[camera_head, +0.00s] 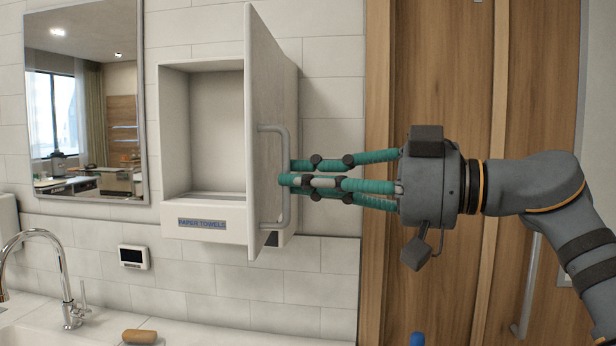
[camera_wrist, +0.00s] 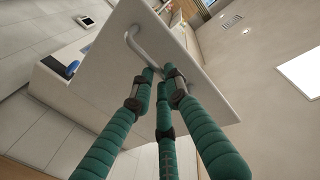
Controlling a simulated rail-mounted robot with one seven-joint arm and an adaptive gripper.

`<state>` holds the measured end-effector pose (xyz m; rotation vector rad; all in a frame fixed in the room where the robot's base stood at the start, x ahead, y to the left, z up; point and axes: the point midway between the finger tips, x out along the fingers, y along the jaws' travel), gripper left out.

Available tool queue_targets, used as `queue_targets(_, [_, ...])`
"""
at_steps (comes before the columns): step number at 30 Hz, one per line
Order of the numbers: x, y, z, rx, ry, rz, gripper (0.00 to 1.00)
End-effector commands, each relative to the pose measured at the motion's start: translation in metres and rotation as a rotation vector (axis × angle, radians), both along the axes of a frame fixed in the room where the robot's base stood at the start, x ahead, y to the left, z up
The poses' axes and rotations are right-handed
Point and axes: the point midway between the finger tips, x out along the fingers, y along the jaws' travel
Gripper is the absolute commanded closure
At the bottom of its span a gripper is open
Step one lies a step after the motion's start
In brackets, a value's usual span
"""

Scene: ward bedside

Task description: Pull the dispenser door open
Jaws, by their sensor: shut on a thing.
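The paper towel dispenser (camera_head: 174,140) hangs on the tiled wall, with a blue "PAPER TOWELS" label (camera_head: 201,223) below its opening. Its door (camera_head: 264,80) stands open, swung well out from the cabinet, and the inside looks empty. A grey bar handle (camera_head: 286,215) is fixed to the door's outer face. My gripper (camera_head: 291,172) has green padded fingers and is shut on the handle. In the wrist view, the fingertips (camera_wrist: 160,78) meet at the handle (camera_wrist: 136,42) on the door (camera_wrist: 200,88); the exact contact is partly hidden by the fingers.
A mirror (camera_head: 85,110) hangs left of the dispenser. Below are a tap (camera_head: 68,280), a small wall-mounted display (camera_head: 133,257) and a brown object (camera_head: 140,336) on the counter. A wooden door (camera_head: 430,90) stands behind my arm at right. The space before the cabinet opening is clear.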

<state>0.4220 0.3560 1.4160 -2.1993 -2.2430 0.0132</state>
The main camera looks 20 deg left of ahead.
Motion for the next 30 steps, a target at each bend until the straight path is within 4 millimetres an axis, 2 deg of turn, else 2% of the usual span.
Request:
queue_targets(1, [0.012, -0.004, 0.004, 0.009, -0.013, -0.037, 1.0])
queue_targets(5, [0.013, -0.004, 0.004, 0.009, -0.012, -0.037, 1.0])
queue_targets(6, [0.013, -0.004, 0.004, 0.01, -0.012, -0.038, 0.83])
queue_targets(15, [0.011, -0.002, 0.002, 0.006, -0.01, -0.031, 0.66])
queue_targets(25, [0.008, -0.004, 0.002, 0.007, -0.01, -0.026, 0.66])
queue_targets(30, [0.008, -0.027, 0.003, 0.007, -0.01, -0.029, 0.66])
